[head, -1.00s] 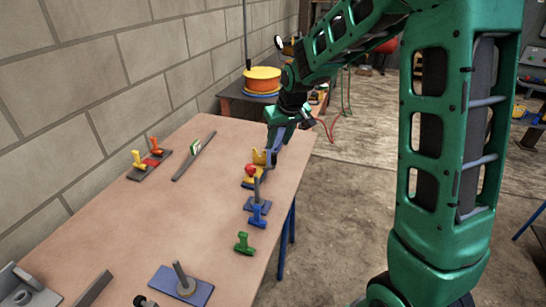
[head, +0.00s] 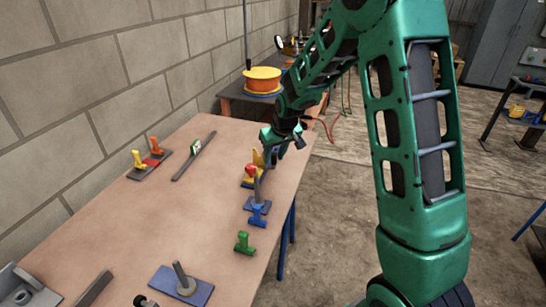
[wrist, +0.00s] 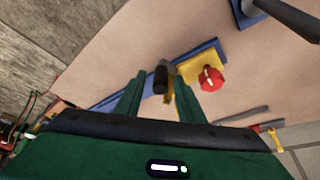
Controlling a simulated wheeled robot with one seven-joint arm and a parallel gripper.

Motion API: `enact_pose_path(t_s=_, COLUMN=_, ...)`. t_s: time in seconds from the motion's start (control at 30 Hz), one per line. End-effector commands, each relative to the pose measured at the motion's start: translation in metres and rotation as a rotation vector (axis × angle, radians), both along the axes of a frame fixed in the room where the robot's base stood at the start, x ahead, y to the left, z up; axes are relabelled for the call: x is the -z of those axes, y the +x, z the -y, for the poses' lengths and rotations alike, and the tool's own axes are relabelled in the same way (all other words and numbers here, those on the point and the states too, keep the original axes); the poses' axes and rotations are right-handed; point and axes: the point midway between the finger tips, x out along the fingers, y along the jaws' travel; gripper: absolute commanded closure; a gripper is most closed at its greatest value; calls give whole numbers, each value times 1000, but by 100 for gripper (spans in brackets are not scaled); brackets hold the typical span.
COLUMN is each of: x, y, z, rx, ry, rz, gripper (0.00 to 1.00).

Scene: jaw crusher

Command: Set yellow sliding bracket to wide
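A yellow bracket (head: 258,158) with a red knob (head: 250,170) sits near the table's right edge. In the wrist view the yellow bracket (wrist: 197,67) lies over a long blue rail (wrist: 110,98), with the red knob (wrist: 211,78) on top. My gripper (wrist: 160,80) is open, its two green fingers apart. A dark rounded piece and a yellow strip show between the fingers; whether they touch is not clear. In the head view my gripper (head: 275,148) is right at the bracket and hides part of it and the rail.
A grey post on a blue base (head: 257,203), a blue piece (head: 259,216) and a green piece (head: 244,242) stand nearer. The table (head: 200,220) middle is clear. An orange drum (head: 262,82) stands behind.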

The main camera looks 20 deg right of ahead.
Motion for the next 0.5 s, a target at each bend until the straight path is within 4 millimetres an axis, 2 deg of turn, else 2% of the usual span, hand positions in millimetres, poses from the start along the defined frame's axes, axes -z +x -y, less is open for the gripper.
enact_pose_path(t_s=0.03, x=0, y=0, z=0, rx=0, ry=0, rz=0, gripper=76)
enact_pose_path(t_s=0.13, x=0, y=0, z=0, rx=0, ry=0, rz=0, gripper=100)
enact_pose_path(t_s=0.33, x=0, y=-3, z=-3, rx=-1, ry=0, rz=0, gripper=100)
enact_pose_path(t_s=0.5, x=0, y=-27, z=-22, rx=-4, ry=0, rz=-2, gripper=100)
